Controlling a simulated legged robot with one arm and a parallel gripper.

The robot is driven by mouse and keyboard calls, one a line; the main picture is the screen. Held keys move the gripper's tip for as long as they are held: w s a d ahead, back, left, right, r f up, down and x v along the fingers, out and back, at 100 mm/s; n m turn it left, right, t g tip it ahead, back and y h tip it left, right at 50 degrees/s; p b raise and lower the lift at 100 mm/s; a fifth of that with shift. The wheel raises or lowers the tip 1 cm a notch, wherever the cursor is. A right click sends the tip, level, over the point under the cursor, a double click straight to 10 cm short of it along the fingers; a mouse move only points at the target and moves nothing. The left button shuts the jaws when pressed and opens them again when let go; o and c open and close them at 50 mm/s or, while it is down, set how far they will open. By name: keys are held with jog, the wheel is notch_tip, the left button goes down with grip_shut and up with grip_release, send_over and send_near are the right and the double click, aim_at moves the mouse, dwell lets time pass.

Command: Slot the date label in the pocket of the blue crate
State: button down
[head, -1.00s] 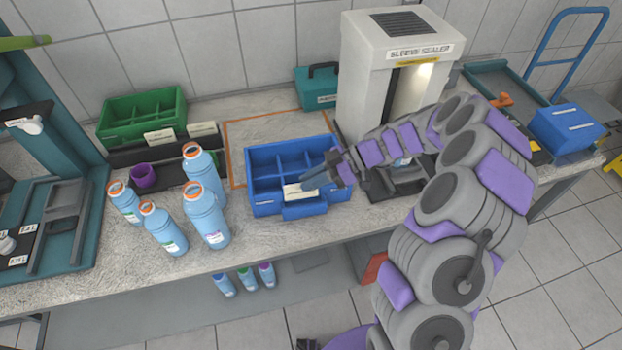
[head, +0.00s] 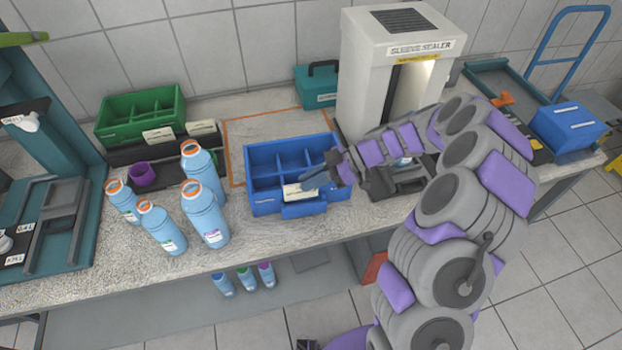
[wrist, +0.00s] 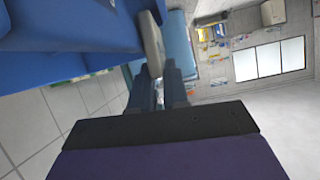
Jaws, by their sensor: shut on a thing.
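The blue crate (head: 264,205) stands on the bench in the middle of the head view, with its dividers showing and a pocket (head: 304,209) on its front face. The date label (head: 299,191) is a small pale card at the crate's front, just above the pocket. My gripper (head: 311,183) comes in from the right and is shut on the label. In the wrist view, the label (wrist: 151,42) stands between my fingertips (wrist: 160,78), close beside the blue crate wall (wrist: 70,25). I cannot tell whether the label's lower edge is inside the pocket.
Several blue bottles (head: 205,215) stand left of the crate. A green crate (head: 140,115) and pale cards (head: 158,135) are at the back left. The sleeve sealer (head: 375,80) stands behind and right.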

jog(key=shift+f+b, duration=0.35)
jog(key=shift+f, duration=0.05)
dwell(0.4)
jog(key=shift+r+b, duration=0.2)
jog(key=shift+b, duration=0.15)
dwell(0.9)
jog(key=c, duration=1)
grip_release()
jog(key=shift+c, duration=0.2)
jog(key=p+v, duration=0.3)
jog(key=v, duration=1.4)
jog(key=shift+d, duration=0.25)
jog(key=shift+w+r, duration=0.1)
